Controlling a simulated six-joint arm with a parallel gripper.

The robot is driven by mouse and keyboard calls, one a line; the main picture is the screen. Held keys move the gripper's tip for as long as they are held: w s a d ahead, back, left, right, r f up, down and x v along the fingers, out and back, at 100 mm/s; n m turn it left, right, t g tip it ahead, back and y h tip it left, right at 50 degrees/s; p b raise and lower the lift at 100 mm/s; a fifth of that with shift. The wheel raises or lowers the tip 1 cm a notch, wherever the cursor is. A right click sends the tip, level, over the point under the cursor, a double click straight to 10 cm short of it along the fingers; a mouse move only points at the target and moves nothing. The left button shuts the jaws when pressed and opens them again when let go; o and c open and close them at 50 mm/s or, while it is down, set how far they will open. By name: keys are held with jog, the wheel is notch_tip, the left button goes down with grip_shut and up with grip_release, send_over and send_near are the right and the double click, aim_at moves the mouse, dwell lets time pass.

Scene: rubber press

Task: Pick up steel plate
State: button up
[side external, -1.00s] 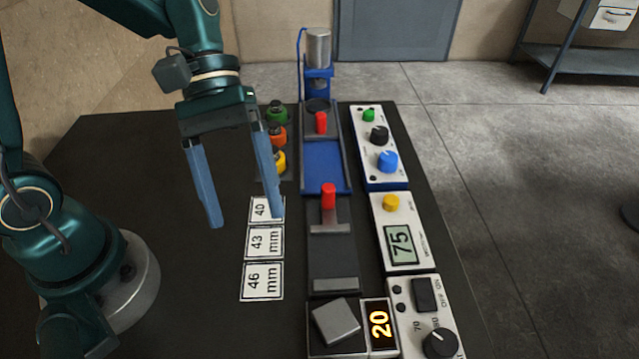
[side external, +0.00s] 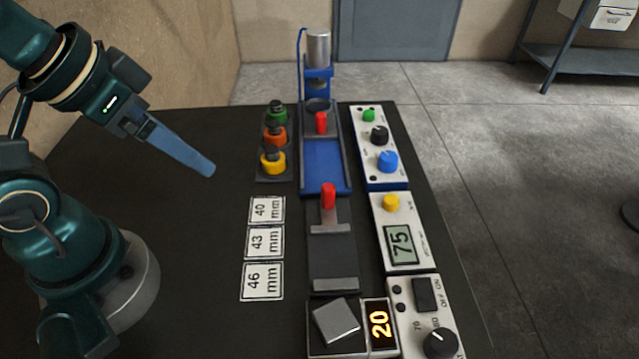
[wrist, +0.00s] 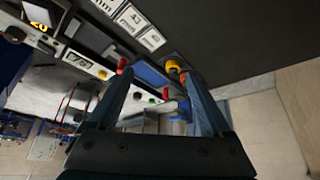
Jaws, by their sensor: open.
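The steel plate (side external: 336,321) is a grey square slab. It lies tilted in its outline on a dark pad beside the orange "20" display, near the front of the table. It also shows, small, at the top left of the wrist view (wrist: 38,12). My gripper (side external: 208,170) is at the left, raised over the table and well away from the plate. One finger hides the other in the side view. In the wrist view my gripper (wrist: 157,74) has its two fingers spread apart with nothing held between them.
A blue press (side external: 318,70) stands at the back, with a red-handled slide (side external: 330,245) in front. Green, orange and yellow knobbed pieces (side external: 273,162) stand left of it. Labels (side external: 263,243) lie flat. Control boxes (side external: 400,235) line the right. The table's left part is clear.

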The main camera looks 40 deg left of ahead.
jog(key=shift+o, duration=0.5)
